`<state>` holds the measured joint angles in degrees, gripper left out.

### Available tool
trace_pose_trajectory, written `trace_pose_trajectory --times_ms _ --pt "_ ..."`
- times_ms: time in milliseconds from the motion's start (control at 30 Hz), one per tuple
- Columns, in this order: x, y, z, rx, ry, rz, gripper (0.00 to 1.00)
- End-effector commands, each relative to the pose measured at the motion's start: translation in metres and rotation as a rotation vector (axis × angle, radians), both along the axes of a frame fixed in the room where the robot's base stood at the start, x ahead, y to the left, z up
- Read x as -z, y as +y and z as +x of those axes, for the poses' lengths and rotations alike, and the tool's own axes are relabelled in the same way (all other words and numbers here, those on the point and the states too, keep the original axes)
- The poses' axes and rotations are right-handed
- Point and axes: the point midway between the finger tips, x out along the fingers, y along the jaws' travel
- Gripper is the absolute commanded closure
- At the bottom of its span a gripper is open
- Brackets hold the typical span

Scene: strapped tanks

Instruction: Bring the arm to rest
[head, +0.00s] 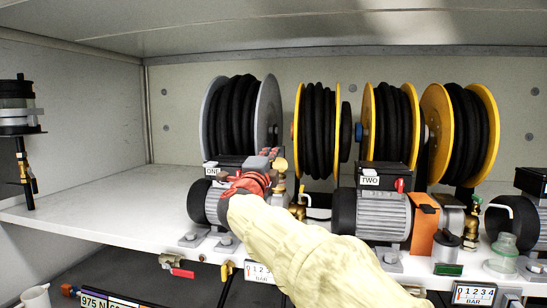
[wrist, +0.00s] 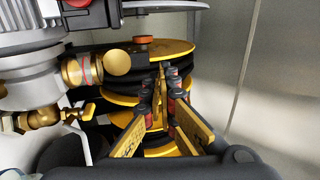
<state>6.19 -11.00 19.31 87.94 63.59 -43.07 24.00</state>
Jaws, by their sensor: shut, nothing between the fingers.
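My arm, in a cream sleeve (head: 300,245), reaches from the lower right of the head view up to the pump marked ONE (head: 197,200). My gripper (head: 268,153) is at the arm's far end, in front of that pump and below the grey hose reel. In the wrist view my gripper (wrist: 162,85) shows its yellow fingers pointing away toward the reels. It is shut and empty. Brass fittings (wrist: 90,68) of a pump are close to its left there. I cannot tell whether the gripper touches anything. The arm hides part of pump ONE and the shelf.
A grey hose reel (head: 268,110) and yellow-rimmed reels (head: 490,120) stand at the back. Pump TWO (head: 382,215) is right of my arm. A glass jar (head: 503,250) stands at the shelf's right front. A black-capped device (head: 17,115) is far left. The white shelf (head: 110,205) is clear at left.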

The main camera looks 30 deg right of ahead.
Motion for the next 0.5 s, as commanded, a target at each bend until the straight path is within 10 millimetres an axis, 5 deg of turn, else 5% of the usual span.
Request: trace_pose_trajectory --times_ms 200,500 --pt "0.0 0.023 -0.023 -0.002 -0.003 0.0 1.0" --pt "-0.001 0.031 -0.031 0.0 -0.001 0.0 1.0"
